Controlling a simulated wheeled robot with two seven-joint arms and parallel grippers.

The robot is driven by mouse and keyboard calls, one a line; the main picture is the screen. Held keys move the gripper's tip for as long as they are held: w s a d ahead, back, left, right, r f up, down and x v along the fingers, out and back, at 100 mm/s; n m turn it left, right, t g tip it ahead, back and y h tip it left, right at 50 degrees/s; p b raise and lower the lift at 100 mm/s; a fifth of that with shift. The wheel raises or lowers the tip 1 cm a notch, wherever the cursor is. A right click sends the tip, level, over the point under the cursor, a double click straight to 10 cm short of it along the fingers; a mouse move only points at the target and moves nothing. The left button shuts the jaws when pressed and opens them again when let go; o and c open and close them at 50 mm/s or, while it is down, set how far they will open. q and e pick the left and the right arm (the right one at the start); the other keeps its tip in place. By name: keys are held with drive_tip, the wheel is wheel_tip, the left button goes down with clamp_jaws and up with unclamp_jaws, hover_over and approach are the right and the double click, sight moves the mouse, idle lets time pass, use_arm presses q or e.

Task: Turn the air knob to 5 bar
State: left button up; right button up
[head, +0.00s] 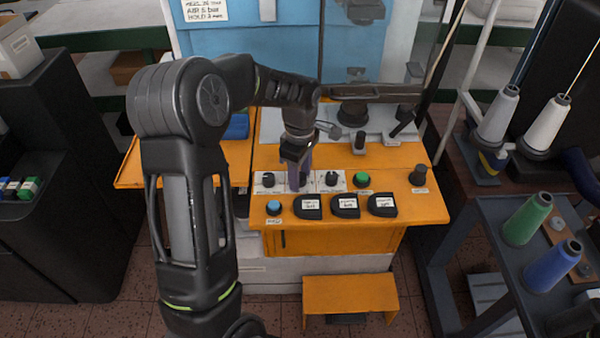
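The orange machine's front panel carries a white dial strip with a black knob (268,180) at left and another black knob (331,178) at right. Their labels are too small to read, so I cannot tell which is the air knob. My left gripper (298,182) points down onto the strip between these two knobs. Its fingers cover that part of the strip, so any knob there is hidden. I cannot tell whether the fingers are apart or closed on something. My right gripper is not in view. A handwritten sign (206,10) at the top includes "AIR 5 bar".
A green button (361,179), a blue button (274,207) and a black knob (418,177) share the orange panel (430,208). Three labelled black pieces (345,206) sit along its front. An orange step (350,294) stands below. Thread spools (527,218) stand at right.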

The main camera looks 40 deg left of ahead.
use_arm(q)
clamp_jaws()
